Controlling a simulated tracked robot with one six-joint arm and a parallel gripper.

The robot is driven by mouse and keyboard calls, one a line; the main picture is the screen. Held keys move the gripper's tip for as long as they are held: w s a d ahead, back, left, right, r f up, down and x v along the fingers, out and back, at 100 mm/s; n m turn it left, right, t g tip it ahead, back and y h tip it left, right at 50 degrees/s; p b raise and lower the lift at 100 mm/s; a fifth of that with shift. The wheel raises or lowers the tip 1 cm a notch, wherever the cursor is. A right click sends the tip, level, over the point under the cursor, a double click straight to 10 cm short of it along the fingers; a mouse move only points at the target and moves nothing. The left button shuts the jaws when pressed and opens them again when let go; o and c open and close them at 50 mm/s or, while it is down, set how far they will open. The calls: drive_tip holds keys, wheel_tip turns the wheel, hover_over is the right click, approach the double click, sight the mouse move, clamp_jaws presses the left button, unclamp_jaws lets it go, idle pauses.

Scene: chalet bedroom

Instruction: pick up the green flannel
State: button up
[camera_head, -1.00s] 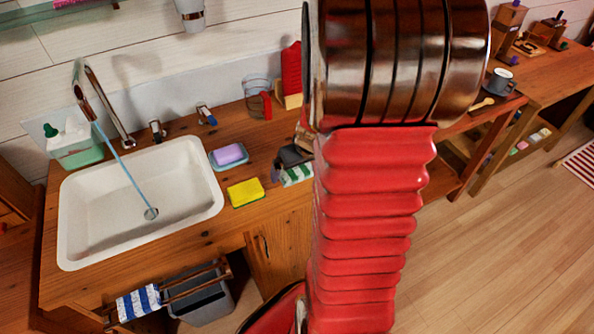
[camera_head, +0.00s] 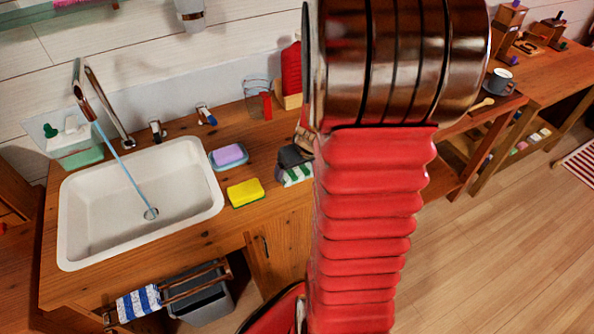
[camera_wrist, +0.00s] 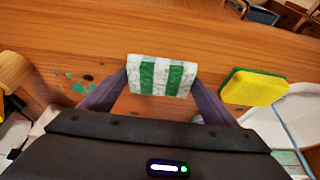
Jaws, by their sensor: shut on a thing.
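The green flannel (camera_wrist: 161,77) is a small folded cloth with green and white stripes. In the wrist view it sits between the two fingers of my gripper (camera_wrist: 160,82), which touch it at both sides. My gripper is shut on it. In the head view the flannel (camera_head: 296,175) shows just left of my red arm, with part of my gripper (camera_head: 291,160) above it. It is over the wooden counter near the front edge; I cannot tell whether it still touches the wood.
A yellow sponge (camera_head: 245,193) and a purple soap in a dish (camera_head: 229,155) lie left of the flannel. The white sink (camera_head: 75,215) with running water is further left. A glass (camera_head: 257,92) and a red bottle (camera_head: 291,68) stand behind. Green spots (camera_wrist: 78,85) mark the counter.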

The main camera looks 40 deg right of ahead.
sight(295, 170)
wheel_tip(295, 170, up, 10)
idle(0.7)
idle(0.4)
drive_tip(key=o, duration=0.6)
drive_tip(key=c, duration=0.4)
drive_tip(key=w+a+f+n, duration=0.1)
drive_tip(key=w+a+f, duration=0.1)
drive_tip(key=w+a, duration=0.4)
drive_tip(key=w+a+f+n, duration=0.1)
drive_tip(key=w+a, duration=0.4)
drive_tip(key=a, duration=0.7)
drive_tip(key=w+a+f+n+y, duration=0.1)
drive_tip(key=w+a+f, duration=0.2)
drive_tip(key=w+a, duration=0.3)
drive_tip(key=shift+w+a+f, duration=0.1)
drive_tip(key=shift+w+a, duration=0.05)
drive_tip(key=shift+a, duration=0.6)
drive_tip(key=shift+w+a, duration=0.15)
drive_tip(key=shift+a, duration=0.6)
